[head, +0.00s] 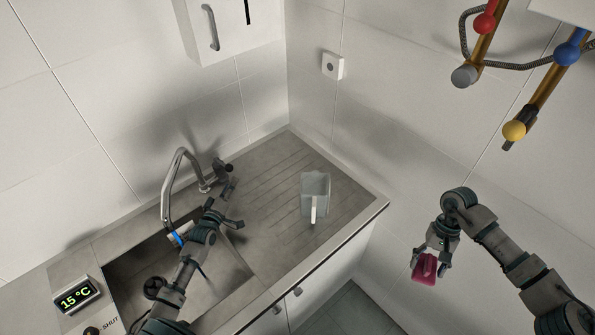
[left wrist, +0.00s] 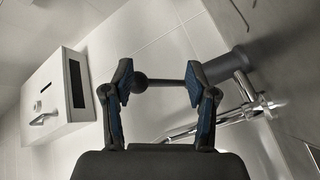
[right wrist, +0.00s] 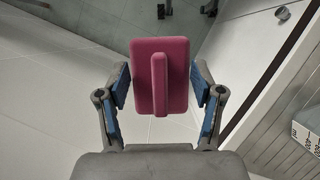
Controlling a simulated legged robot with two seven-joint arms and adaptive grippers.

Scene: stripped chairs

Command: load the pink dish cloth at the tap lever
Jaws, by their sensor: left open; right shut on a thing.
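The pink dish cloth (head: 424,269), a flat block with a raised ridge, is in my right gripper (head: 430,258), held in the air right of the counter. In the right wrist view the cloth (right wrist: 145,75) sits between the two fingers (right wrist: 160,88). The chrome tap (head: 170,180) arches over the sink, with its dark lever (head: 224,167) at the base. My left gripper (head: 231,205) is open beside the lever. In the left wrist view the lever's rod and ball knob (left wrist: 139,86) show between the open fingers (left wrist: 158,80); contact cannot be told.
A clear jug (head: 315,190) stands on the ridged drainboard (head: 270,195). The sink basin (head: 235,262) lies under my left arm. A 15 °C display (head: 77,298) is at the left. Pipes with coloured knobs (head: 514,130) hang at upper right. A wall box (head: 232,30) is above.

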